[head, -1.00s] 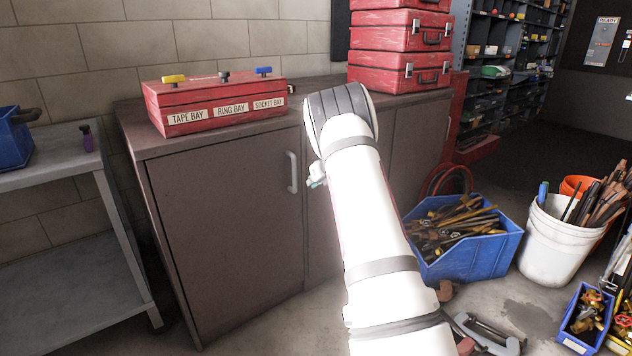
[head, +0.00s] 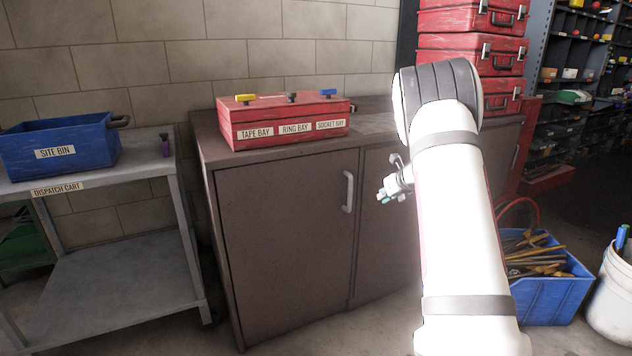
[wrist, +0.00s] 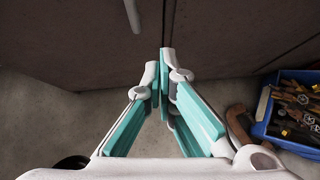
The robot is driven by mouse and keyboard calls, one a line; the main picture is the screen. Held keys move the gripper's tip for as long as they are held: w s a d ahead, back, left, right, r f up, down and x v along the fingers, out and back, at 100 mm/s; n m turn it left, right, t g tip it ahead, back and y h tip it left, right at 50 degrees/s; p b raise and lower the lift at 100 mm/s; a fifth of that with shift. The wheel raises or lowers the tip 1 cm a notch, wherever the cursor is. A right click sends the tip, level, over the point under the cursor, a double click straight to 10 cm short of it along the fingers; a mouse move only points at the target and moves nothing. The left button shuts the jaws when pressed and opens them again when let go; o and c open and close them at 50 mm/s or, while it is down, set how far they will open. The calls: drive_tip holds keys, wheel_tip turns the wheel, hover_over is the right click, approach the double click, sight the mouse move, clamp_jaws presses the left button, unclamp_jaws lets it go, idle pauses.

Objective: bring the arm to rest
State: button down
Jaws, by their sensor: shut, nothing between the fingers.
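My gripper (head: 384,196) is shut and empty, to the left of my raised white arm in the head view, in front of the brown cabinet doors. In the wrist view my gripper (wrist: 165,60) shows its teal-lined fingers with their tips together. Below the fingers is bare floor, and the cabinet front is just beyond the tips. The arm is bent, with its dark-banded joint at the top, and hides part of the cabinet and of the red cases behind.
A blue site bin (head: 88,150) stands on the grey dispatch cart (head: 125,248) at left. Red cases (head: 470,58) are stacked behind my arm. A blue tool crate (head: 555,300) and white bucket (head: 612,308) stand at right.

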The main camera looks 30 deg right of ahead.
drive_tip(key=s+a+r+m+h, duration=0.1)
drive_tip(key=a+r+m+h, duration=0.1)
drive_tip(key=r+m, duration=0.45)
drive_tip(key=s+a+r+m+h, duration=0.1)
drive_tip(key=a+r+m+h, duration=0.15)
drive_tip(key=r, duration=0.65)
drive_tip(key=s+a+r+m+h, duration=0.1)
drive_tip(key=s+a+r+m, duration=0.5)
drive_tip(key=m, duration=0.3)
drive_tip(key=s+a+f+m+g+y, duration=0.25)
drive_tip(key=s+a+m, duration=0.25)
drive_tip(key=s+a, duration=0.75)
drive_tip(key=s+a+f+m+g+y, duration=0.3)
drive_tip(key=s+a+m, duration=0.45)
drive_tip(key=s, duration=0.75)
drive_tip(key=s+a+f+m+g+y, duration=0.2)
drive_tip(key=s+a+f+m+g, duration=0.15)
drive_tip(key=s+a, duration=0.95)
wheel_tip(320, 180, up, 29)
drive_tip(key=d+t+p, duration=0.1)
drive_tip(key=t+p, duration=0.3)
drive_tip(key=p, duration=2.4)
drive_tip(key=shift+s+d+r, duration=0.2)
drive_tip(key=shift+d, duration=0.1)
